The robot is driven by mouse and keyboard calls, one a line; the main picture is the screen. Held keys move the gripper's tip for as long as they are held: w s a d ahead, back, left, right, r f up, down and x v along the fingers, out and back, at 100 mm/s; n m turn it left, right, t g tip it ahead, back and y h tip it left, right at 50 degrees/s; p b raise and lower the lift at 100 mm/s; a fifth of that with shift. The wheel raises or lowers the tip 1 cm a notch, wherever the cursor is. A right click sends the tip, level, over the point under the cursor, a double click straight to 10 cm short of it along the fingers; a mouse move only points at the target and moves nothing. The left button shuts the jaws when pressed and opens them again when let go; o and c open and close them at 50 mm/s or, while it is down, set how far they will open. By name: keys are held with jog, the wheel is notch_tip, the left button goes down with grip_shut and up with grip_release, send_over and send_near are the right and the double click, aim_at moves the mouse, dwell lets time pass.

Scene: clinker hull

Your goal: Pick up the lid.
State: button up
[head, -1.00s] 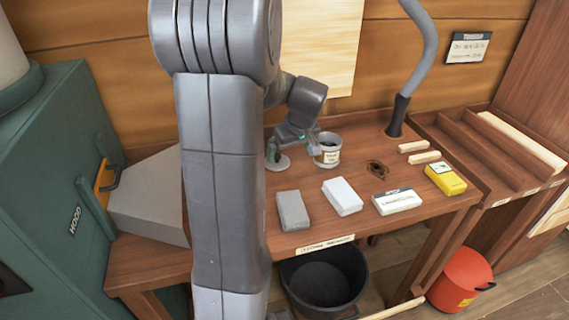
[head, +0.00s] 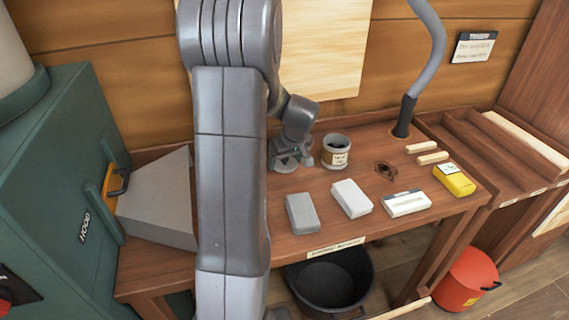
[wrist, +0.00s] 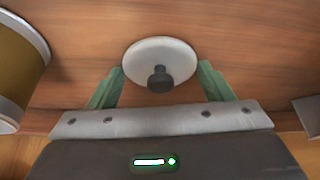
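The lid (wrist: 141,55) is a pale round disc with a dark knob (wrist: 159,80) at its centre, lying flat on the wooden bench. In the wrist view my gripper (wrist: 161,68) is open, with one green finger on each side of the knob. The fingers do not visibly touch it. In the head view my gripper (head: 291,157) is low over the bench, left of the open tin (head: 336,152), and partly covers the lid (head: 284,167). The exact height of the fingertips above the lid is hard to tell.
A grey block (head: 302,214), a white block (head: 352,198), a labelled white box (head: 405,204) and a yellow pack (head: 454,181) line the bench front. A hose (head: 430,50) rises behind. A grey wedge-shaped housing (head: 158,203) stands left. A black bucket (head: 326,284) is below.

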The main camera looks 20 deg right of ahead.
jog(key=c, duration=0.4)
